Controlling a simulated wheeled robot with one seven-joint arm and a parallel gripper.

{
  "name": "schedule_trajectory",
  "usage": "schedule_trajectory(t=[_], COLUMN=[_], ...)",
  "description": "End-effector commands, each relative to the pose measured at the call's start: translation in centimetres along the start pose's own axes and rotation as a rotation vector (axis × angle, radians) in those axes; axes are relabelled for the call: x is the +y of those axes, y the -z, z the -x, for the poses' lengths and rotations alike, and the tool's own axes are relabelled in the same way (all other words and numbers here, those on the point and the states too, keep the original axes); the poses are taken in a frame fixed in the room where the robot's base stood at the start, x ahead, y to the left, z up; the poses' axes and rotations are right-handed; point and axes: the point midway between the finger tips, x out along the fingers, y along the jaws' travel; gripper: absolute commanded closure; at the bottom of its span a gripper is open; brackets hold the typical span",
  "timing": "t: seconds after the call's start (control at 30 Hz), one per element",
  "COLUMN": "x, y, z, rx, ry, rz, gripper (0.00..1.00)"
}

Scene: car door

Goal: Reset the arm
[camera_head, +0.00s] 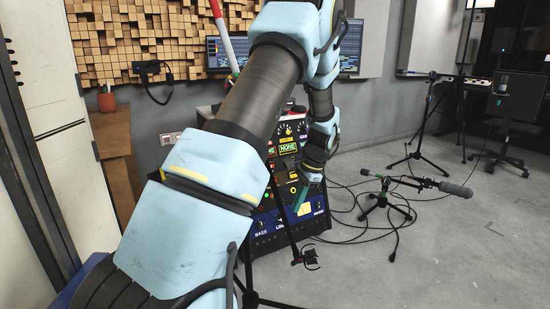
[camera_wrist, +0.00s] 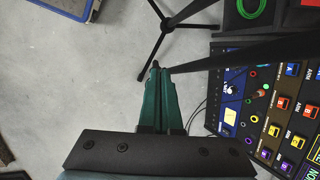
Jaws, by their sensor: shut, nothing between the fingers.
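My arm rises from the bottom of the head view and bends over at the top, with its wrist hanging down in front of a rack panel. In the wrist view my gripper (camera_wrist: 160,68) shows both teal fingers side by side with the tips together. It is shut and nothing is held between the fingers.
A rack panel with knobs and coloured buttons (camera_wrist: 275,110) stands close to the right of the fingers; the same panel (camera_head: 290,228) is behind my arm. Dark stand legs (camera_wrist: 155,45) are near the tips. Another microphone stand (camera_head: 382,190) and cables lie right. Grey floor (camera_head: 440,255) is open.

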Motion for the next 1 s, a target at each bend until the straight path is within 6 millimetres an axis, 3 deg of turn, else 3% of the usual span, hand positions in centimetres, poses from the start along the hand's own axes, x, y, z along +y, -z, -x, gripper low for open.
schedule_trajectory(t=[0.03, 0.2, 0.4, 0.73, 0.8, 1.0], x=[0.2, 2.7, 6.6, 12.5, 12.0, 11.5], y=[-2.6, -10.1, -16.7, -23.3, -23.6, -24.4], z=[1.0, 3.2, 4.7, 5.2, 7.3, 11.0], rx=[0.032, 0.129, 0.206, 0.274, 0.273, 0.271], ry=[-0.022, -0.088, -0.140, -0.179, -0.180, -0.180], rz=[0.097, 0.435, 0.766, 1.146, 1.139, 1.135], gripper=[1.00, 1.00, 1.00, 1.00, 1.00, 1.00])
